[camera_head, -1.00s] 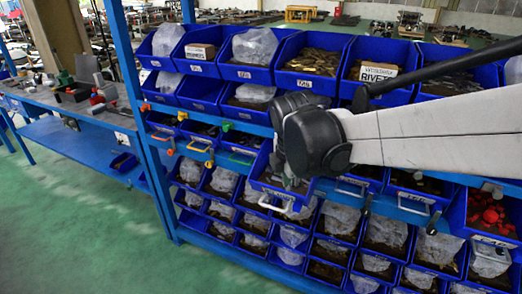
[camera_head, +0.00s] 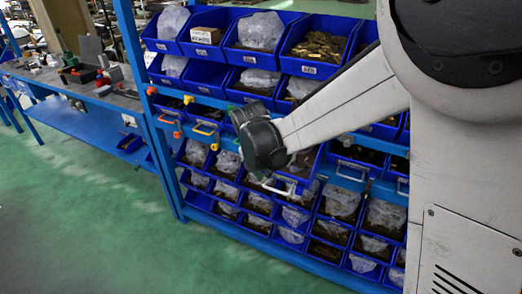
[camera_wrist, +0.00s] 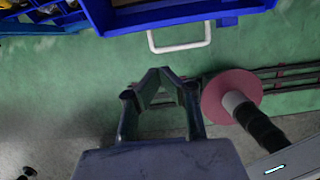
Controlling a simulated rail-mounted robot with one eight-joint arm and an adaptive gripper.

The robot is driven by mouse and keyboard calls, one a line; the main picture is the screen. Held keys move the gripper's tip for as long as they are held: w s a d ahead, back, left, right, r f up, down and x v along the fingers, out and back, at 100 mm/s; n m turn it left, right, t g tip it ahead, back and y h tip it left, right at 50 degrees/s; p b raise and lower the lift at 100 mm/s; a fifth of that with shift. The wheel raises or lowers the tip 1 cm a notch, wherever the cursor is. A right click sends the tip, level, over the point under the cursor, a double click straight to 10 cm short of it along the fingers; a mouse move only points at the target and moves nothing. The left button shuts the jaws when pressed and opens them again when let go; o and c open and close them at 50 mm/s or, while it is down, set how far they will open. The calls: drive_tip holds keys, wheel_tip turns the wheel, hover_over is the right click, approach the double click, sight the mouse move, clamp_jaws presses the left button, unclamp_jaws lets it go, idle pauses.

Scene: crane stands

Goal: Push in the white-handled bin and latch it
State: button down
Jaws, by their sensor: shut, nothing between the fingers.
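The white-handled bin (camera_head: 298,168) is a blue tray in the rack's handled row, and it sticks out in front of its neighbours. Its white handle (camera_head: 271,187) shows just below my wrist in the head view. In the wrist view the blue bin (camera_wrist: 180,12) is at the top edge, with the white handle (camera_wrist: 180,46) projecting from it. My gripper (camera_wrist: 160,73) is shut and empty, with its fingertips together below the handle in the picture and apart from it. In the head view my wrist hides part of the bin, and the fingers cannot be made out. The latch cannot be made out.
Neighbouring bins carry an orange handle (camera_head: 169,120), a yellow handle (camera_head: 205,130) and another pale handle (camera_head: 351,171). Several open bins of parts fill the blue rack (camera_head: 133,75). A workbench (camera_head: 75,90) stands left. Green floor (camera_head: 90,225) is clear in front.

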drive_tip(key=w, duration=0.1)
drive_tip(key=w+d+f, duration=0.1)
drive_tip(key=w+f, duration=0.1)
drive_tip(key=shift+d+f+p, duration=0.1)
drive_tip(key=shift+d+p, duration=0.2)
drive_tip(key=shift+p, duration=0.1)
drive_tip(key=shift+w+d+r, duration=0.2)
drive_tip(key=shift+w, duration=0.35)
drive_tip(key=shift+w, duration=0.1)
